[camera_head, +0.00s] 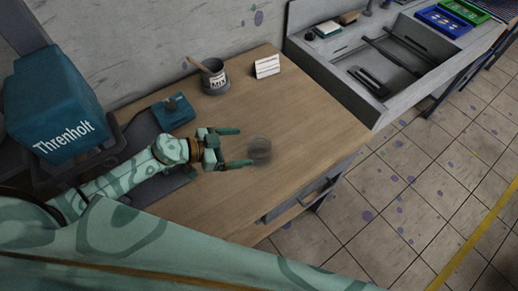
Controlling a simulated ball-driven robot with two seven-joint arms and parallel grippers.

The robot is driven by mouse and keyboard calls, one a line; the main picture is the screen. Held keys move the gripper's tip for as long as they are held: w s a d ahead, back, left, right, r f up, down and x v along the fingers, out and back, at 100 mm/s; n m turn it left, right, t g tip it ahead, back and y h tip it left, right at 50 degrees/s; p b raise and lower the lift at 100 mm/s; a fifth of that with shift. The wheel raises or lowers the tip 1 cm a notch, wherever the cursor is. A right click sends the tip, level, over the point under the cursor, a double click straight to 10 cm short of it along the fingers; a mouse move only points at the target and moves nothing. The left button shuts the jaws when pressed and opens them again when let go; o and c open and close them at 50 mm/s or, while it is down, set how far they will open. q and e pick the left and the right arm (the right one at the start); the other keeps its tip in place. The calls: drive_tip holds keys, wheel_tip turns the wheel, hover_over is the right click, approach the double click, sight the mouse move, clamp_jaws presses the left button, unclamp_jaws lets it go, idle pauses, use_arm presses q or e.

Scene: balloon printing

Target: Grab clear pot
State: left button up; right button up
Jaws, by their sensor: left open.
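The clear pot (260,150) is a small, see-through greyish vessel on the wooden table. My left gripper (240,147) comes in from the left and is open. Its two green fingers point right toward the pot. The lower fingertip is close to the pot's left side; I cannot tell whether it touches. My right gripper does not show.
A grey mixing pot (216,82) with a stick stands at the table's back, near a white card (267,67). A teal block (173,111) sits behind my wrist. A grey sink unit (352,98) adjoins on the right. The table (310,125) is bare right of the pot.

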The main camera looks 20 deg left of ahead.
sight(269, 146)
use_arm(q)
drive_tip(key=shift+x, duration=1.05)
drive_tip(key=x, duration=0.2)
drive_tip(key=b+x, duration=0.1)
drive_tip(key=x, duration=0.2)
drive_tip(key=shift+s+d, duration=0.25)
drive_tip(key=shift+s, duration=0.05)
drive_tip(key=c, duration=1.1)
